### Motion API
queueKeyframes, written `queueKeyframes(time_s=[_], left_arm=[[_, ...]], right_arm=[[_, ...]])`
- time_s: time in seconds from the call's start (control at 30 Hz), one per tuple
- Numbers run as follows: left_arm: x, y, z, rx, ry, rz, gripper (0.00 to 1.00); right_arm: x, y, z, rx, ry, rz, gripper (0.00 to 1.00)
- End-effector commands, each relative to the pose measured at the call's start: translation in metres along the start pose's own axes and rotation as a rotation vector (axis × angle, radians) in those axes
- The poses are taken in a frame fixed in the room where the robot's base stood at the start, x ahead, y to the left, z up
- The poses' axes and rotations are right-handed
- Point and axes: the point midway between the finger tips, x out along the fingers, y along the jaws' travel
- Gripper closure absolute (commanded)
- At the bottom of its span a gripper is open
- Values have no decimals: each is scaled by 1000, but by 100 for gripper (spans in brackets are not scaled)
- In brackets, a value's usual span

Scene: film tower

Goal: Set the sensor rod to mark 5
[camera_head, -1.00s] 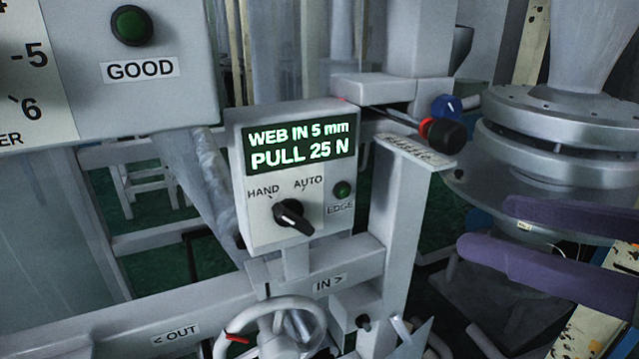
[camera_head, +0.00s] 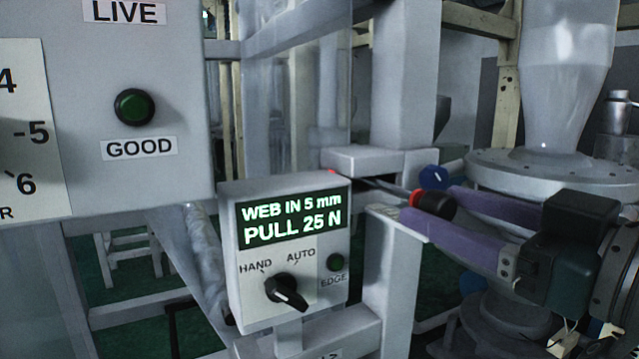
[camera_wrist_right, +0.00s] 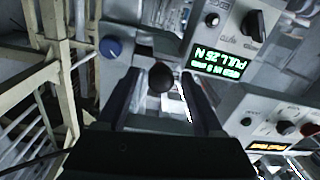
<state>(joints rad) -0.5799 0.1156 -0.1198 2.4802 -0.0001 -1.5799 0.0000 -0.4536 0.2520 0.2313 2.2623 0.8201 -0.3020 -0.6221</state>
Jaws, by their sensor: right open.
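The sensor rod (camera_head: 390,188) is thin and grey with a red collar and a black knob (camera_head: 436,205). It sticks out to the right from a grey housing. My right gripper (camera_head: 427,204) is open, its purple fingers either side of the knob in the head view. In the right wrist view the round black knob (camera_wrist_right: 161,78) shows between the two dark fingers. I cannot tell whether either finger touches it. The scale plate (camera_head: 412,227) lies under the rod, and the finger hides most of it; no mark reads clearly. My left gripper is out of view.
A control box (camera_head: 285,255) reads "WEB IN 5 mm, PULL 25 N" and has a HAND/AUTO switch. A blue knob (camera_head: 433,177) sits close behind the rod. A large panel (camera_head: 150,60) stands at left, and a grey round machine (camera_head: 545,165) at right.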

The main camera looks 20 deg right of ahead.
Motion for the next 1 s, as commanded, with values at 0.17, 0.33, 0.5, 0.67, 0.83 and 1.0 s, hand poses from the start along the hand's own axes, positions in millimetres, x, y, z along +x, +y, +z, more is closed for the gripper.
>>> queueKeyframes(time_s=[0.17,0.33,0.5,0.67,0.83,1.0], left_arm=[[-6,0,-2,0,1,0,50],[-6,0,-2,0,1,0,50],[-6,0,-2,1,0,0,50],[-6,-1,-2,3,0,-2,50],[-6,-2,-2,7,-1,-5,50],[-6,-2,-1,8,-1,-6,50]], right_arm=[[13,0,-1,1,0,0,31],[15,-1,1,1,-1,-2,31],[15,-1,1,1,-1,-1,35],[14,-1,1,0,-1,-1,53],[14,-1,1,0,-1,-1,72],[14,-1,0,0,-1,-2,91]])
